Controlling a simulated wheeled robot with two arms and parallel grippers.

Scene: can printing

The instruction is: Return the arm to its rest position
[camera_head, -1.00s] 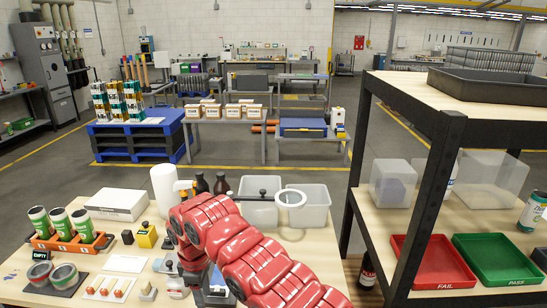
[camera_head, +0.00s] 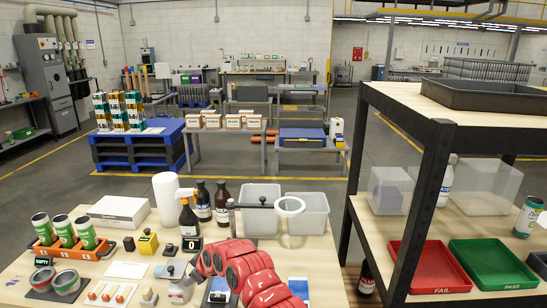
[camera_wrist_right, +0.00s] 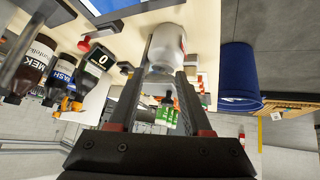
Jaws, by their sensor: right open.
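My right arm (camera_head: 250,272), red and segmented, reaches in from the bottom of the head view, low over the workbench. Its gripper is mostly hidden there. In the right wrist view the right gripper (camera_wrist_right: 163,80) is open. A white bottle (camera_wrist_right: 165,48) shows between and beyond its fingertips; I cannot tell whether they touch it. That bottle seems to be the white one (camera_head: 179,290) at the front of the bench in the head view. My left gripper is not in view.
Dark bottles (camera_head: 221,200), a ring on an arm (camera_head: 290,206) and clear bins (camera_head: 308,218) stand behind my arm. An orange rack (camera_head: 68,248) with cans is at left. The shelf (camera_head: 455,117) at right holds red (camera_head: 428,268) and green (camera_head: 492,265) trays.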

